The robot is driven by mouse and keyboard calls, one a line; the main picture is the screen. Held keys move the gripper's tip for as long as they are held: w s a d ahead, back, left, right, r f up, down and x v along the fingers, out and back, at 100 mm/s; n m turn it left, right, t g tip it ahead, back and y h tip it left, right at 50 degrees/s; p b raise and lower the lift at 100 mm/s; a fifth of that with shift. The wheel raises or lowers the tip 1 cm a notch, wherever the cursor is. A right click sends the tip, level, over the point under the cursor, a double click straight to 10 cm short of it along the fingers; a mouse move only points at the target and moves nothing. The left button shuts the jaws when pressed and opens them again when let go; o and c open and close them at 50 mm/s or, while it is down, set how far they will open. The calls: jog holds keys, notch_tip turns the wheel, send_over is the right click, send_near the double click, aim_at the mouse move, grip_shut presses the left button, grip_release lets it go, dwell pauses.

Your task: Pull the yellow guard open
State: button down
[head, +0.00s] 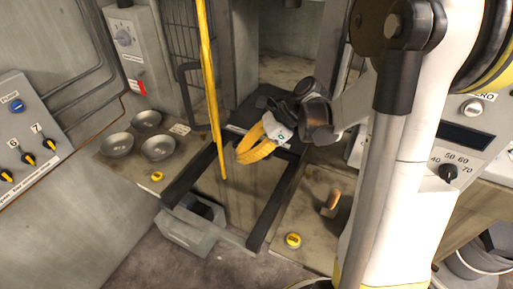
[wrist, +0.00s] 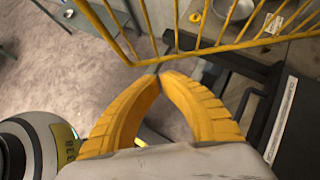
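The yellow guard (head: 208,85) shows nearly edge-on in the head view, as a narrow upright strip whose lower end hangs over the black rails. In the wrist view the guard (wrist: 235,45) is a barred yellow frame across the top. My gripper (head: 241,155) has yellow fingers and is just right of the guard's lower part, with a small gap seen between them in the head view. In the wrist view the fingertips of my gripper (wrist: 159,75) meet just below the guard's bottom rail. No bar shows between them. I cannot tell whether they touch the rail.
Black rails (head: 277,200) run forward below my gripper. Several metal bowls (head: 158,147) stand on the left bench. A grey bin (head: 192,228) is under the front. A control panel (head: 24,130) is at far left. A wooden-handled tool (head: 333,200) lies right.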

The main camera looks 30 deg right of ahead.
jog(key=shift+w+a, duration=0.2)
jog(key=shift+a, duration=0.5)
jog(key=shift+w+a, duration=0.2)
jog(key=shift+a, duration=0.45)
jog(key=w+a+m+t, duration=0.1)
jog(key=w+a, duration=0.3)
jog(key=a, duration=0.3)
jog(key=w+a+m+t+h+b, duration=0.1)
jog(key=w+a, duration=0.3)
jog(key=a, duration=0.4)
jog(key=w+a+m+t+b, duration=0.1)
jog(key=w+a+m, duration=0.1)
jog(key=w+a, duration=0.3)
jog(key=shift+a+m+h, duration=0.3)
jog(key=shift+a+h, duration=0.1)
jog(key=shift+a, duration=0.75)
